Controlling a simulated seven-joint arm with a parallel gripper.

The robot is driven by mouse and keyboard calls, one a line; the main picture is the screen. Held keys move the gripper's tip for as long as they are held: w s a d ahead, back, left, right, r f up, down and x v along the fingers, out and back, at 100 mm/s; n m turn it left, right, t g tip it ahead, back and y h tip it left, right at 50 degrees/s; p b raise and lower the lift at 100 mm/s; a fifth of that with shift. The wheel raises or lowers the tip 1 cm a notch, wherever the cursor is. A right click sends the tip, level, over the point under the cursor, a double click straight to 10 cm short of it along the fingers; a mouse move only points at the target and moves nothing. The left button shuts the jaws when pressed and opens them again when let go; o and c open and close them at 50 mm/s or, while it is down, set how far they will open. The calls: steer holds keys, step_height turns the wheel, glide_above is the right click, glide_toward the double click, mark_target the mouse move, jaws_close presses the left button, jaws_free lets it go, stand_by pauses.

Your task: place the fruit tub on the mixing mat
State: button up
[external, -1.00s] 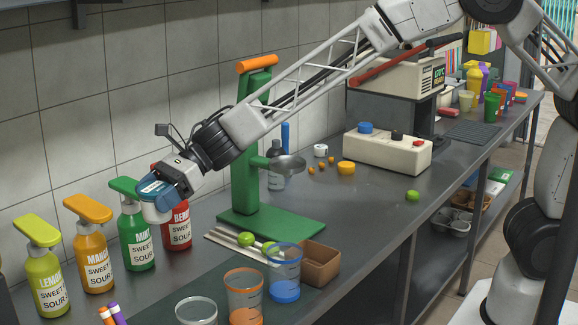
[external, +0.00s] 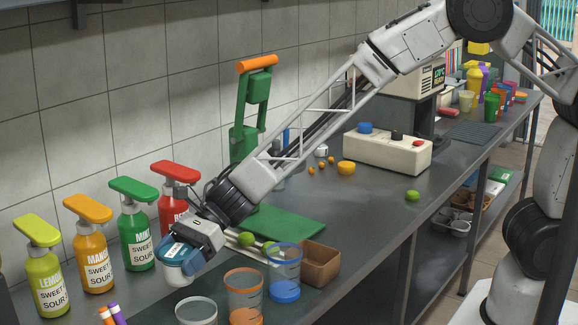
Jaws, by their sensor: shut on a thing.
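My gripper (external: 182,256) is shut on the fruit tub (external: 176,275), a small whitish tub seen below the blue jaw parts. The jaws hide much of the tub. It is held in the air, in front of the sweet-and-sour bottles and left of the measuring cups. The mixing mat (external: 212,289) appears as a dark green patch on the counter at the bottom of the picture, partly covered by cups and cut off by the frame edge. The tub looks above the mat's back left side; the exact height cannot be told.
Clear (external: 197,312), orange (external: 244,292) and blue (external: 285,272) cups stand at the front, beside a brown box (external: 320,264). Several pump bottles (external: 133,225) line the left. Markers (external: 113,314) lie bottom left.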

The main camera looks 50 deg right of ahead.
mark_target(181, 283)
steer(key=shift+f, duration=3.05)
steer(key=shift+f, duration=1.85)
steer(key=shift+f, duration=0.1)
steer(key=o, duration=1.1)
steer(key=shift+c, duration=0.2)
steer(key=shift+v, duration=6.05)
